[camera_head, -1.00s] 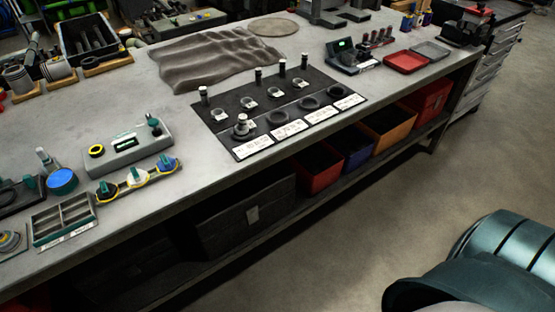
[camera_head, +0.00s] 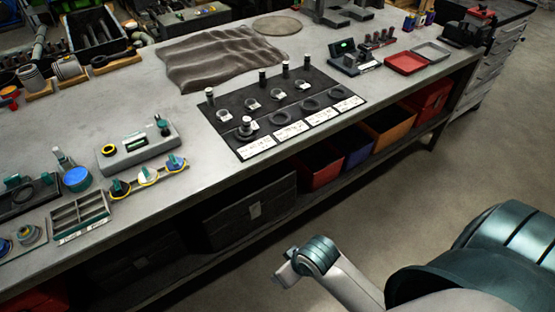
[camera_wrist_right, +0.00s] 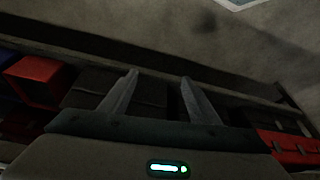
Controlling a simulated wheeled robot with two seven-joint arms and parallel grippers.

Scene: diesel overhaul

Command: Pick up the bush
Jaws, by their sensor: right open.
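A black mat (camera_head: 228,128) on the grey workbench carries several small parts: upright dark pins with pale tops, small silvery rings, flat dark rings and white labels. One silvery collared part (camera_head: 246,127) stands at the mat's left front. I cannot tell for certain which of these is the bush. My right gripper (camera_wrist_right: 158,78) shows in the right wrist view with its two fingers apart and nothing between them. It faces the bench's lower shelf area and floor, away from the mat. My left gripper is not in view.
A grey device (camera_head: 137,146) and a divided tray (camera_head: 80,219) lie on the bench's left. A crumpled brown cloth (camera_head: 215,60) lies behind the mat. A red tray (camera_head: 405,63) sits to the right. Bins, including an orange one (camera_head: 388,126), fill the shelf below. The floor in front is open.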

